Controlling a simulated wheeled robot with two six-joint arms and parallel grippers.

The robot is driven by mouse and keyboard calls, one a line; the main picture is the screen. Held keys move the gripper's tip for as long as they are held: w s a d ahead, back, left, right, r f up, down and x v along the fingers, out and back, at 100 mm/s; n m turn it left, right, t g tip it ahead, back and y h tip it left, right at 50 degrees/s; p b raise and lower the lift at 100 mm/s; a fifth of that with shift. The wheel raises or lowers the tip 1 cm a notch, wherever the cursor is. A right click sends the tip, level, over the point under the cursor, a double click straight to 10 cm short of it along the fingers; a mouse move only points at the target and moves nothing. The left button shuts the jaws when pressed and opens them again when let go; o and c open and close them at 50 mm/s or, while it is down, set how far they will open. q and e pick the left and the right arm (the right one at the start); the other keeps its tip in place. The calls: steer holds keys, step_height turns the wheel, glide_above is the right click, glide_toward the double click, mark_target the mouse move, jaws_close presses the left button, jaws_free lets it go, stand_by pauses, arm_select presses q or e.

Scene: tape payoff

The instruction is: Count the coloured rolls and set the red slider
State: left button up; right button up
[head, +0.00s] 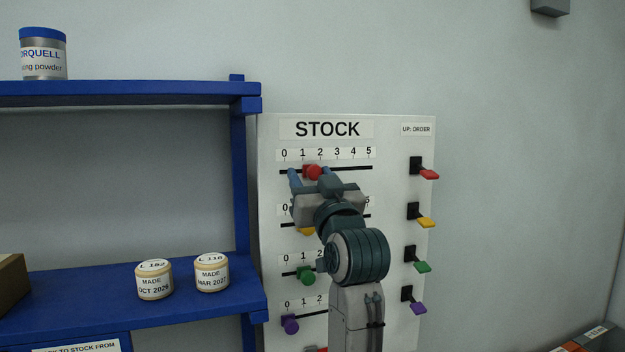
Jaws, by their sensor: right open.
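The white STOCK board (385,139) has number scales from 0 to 5. The red slider (314,172) sits on the top slot, between the 1 and 2 marks. My right gripper (309,178) is open, with one finger on each side of the red knob; I cannot tell if they touch it. The green slider (306,276) is near 1 and the purple slider (290,324) near 0. No coloured rolls show on the visible shelves. My left gripper is out of view.
Red (429,174), yellow (426,222), green (422,267) and purple (418,308) levers stick out at the board's right, under "UP: ORDER". The blue shelf (205,313) at left holds two cream labelled tubs (154,280). A blue-lidded can (43,54) stands above.

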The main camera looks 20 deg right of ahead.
steer(key=shift+a, duration=0.25)
steer(key=shift+d, duration=0.1)
steer(key=shift+s+d+f, duration=0.1)
steer(key=shift+s+f, duration=0.05)
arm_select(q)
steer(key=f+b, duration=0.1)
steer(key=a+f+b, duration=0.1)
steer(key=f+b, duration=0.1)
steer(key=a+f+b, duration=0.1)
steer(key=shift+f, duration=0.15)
arm_select(e)
steer(key=v, duration=1)
steer(key=shift+s, duration=0.25)
